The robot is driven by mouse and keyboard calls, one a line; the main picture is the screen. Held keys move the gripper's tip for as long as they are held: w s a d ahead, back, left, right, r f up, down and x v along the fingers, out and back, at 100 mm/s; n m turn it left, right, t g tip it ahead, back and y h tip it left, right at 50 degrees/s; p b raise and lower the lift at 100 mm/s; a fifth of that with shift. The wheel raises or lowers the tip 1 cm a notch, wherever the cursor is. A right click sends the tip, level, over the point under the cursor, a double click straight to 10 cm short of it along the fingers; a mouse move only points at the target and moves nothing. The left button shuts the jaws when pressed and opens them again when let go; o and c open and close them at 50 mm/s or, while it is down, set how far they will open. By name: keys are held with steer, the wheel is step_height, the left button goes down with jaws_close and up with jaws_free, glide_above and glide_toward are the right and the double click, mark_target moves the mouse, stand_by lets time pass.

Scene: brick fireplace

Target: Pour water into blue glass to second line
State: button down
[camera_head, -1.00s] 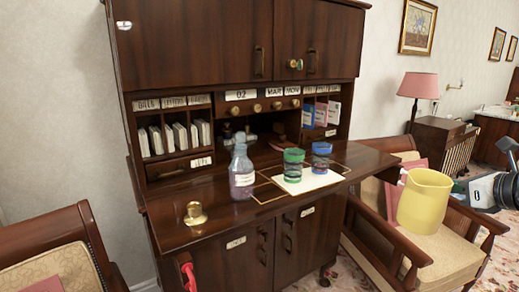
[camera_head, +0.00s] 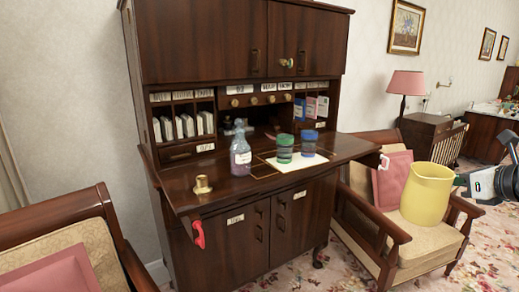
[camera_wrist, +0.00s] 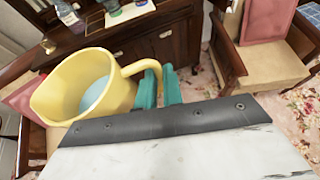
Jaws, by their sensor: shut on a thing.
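My gripper (camera_wrist: 161,88) is shut on the handle of a yellow pitcher (camera_head: 428,195). In the wrist view the pitcher (camera_wrist: 62,92) holds pale bluish water and is roughly upright. In the head view it is in front of the right armchair, well right of the desk. The blue glass (camera_head: 309,144) stands upright on a white sheet (camera_head: 290,164) on the desk. A green glass (camera_head: 284,148) stands close to its left. Lines on the blue glass are too small to count.
The dark wooden desk (camera_head: 230,192) also bears a glass bottle (camera_head: 240,158) left of the glasses and a brass candle holder (camera_head: 202,186). Upper cabinets (camera_head: 220,45) overhang the back. Armchairs stand at the left (camera_head: 75,235) and right (camera_head: 375,205). Patterned carpet lies in front.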

steer(key=w+a+f+m+h, duration=0.2)
steer(key=w+f, duration=0.3)
steer(key=w, duration=0.7)
steer(key=w+a+f+n+y, duration=0.1)
steer(key=w+a+f, duration=0.2)
steer(key=a+f, duration=0.3)
steer(key=w+a+f+n+y, duration=0.1)
steer(key=w+a+f, duration=0.3)
steer(key=a+f, duration=0.3)
steer(key=a, duration=0.4)
steer(key=shift+a+f+y, duration=0.25)
steer(key=shift+a+y, duration=0.05)
steer(key=shift+a, duration=0.1)
